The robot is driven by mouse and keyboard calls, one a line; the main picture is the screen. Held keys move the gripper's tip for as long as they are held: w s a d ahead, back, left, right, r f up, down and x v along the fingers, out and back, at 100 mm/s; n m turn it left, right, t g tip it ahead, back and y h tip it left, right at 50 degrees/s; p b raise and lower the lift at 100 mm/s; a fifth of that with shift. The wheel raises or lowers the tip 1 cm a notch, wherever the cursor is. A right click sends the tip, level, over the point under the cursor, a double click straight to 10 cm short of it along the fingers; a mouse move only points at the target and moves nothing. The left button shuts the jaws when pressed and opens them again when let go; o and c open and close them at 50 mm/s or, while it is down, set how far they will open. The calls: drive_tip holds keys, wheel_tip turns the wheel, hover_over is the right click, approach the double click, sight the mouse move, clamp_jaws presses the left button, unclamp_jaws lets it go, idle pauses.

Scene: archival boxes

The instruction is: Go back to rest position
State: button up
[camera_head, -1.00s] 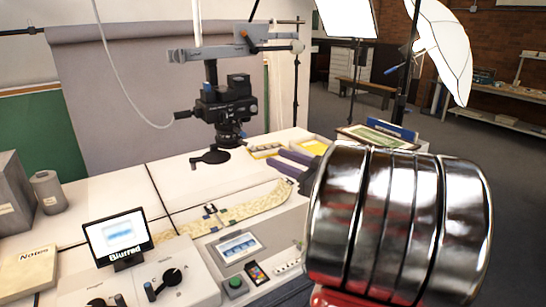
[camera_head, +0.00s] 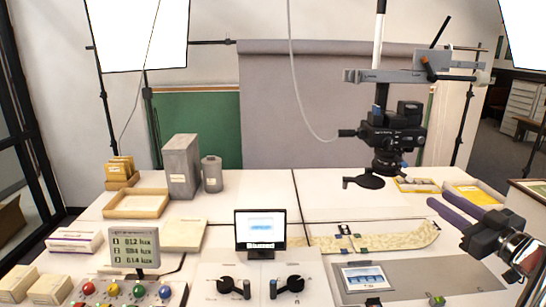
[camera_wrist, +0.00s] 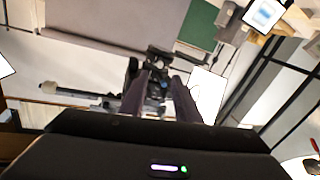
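My gripper (camera_head: 439,195) is at the right of the head view, above the table's right end. Its two purple fingers point up and left, with a gap between them. In the wrist view the same gripper (camera_wrist: 156,80) is open, with nothing held between the fingers; the dark camera on its stand shows behind the gap. Part of my shiny arm shows at the lower right of the head view.
A camera (camera_head: 393,135) hangs from a stand over the table's right part. A small screen (camera_head: 261,232) reads "Blurred". Grey box (camera_head: 182,165), grey cylinder (camera_head: 212,175) and tray (camera_head: 136,203) stand at left. A yellowed strip (camera_head: 400,238) lies near my gripper.

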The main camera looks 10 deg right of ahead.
drive_tip(key=w+a+r+m+g+h, duration=0.1)
drive_tip(key=w+a+r+m+h, duration=0.1)
drive_tip(key=w+a+r+h, duration=0.3)
drive_tip(key=a+f+m+g+h, duration=0.2)
drive_tip(key=a+f+g, duration=0.1)
drive_tip(key=a, duration=0.3)
drive_tip(key=s+a+f+g+y, duration=0.2)
drive_tip(key=s+a+f, duration=0.3)
drive_tip(key=a, duration=0.4)
drive_tip(key=s+a+f+n+g+y, duration=0.1)
drive_tip(key=s+a+f+g+y, duration=0.1)
drive_tip(key=s+a, duration=0.5)
drive_tip(key=s+a+f+g+y, duration=0.2)
drive_tip(key=s+a+f+g, duration=0.2)
drive_tip(key=a, duration=0.7)
wheel_tip(320, 180, down, 4)
drive_tip(key=shift+s+a+r, duration=0.2)
drive_tip(key=shift+s, duration=0.75)
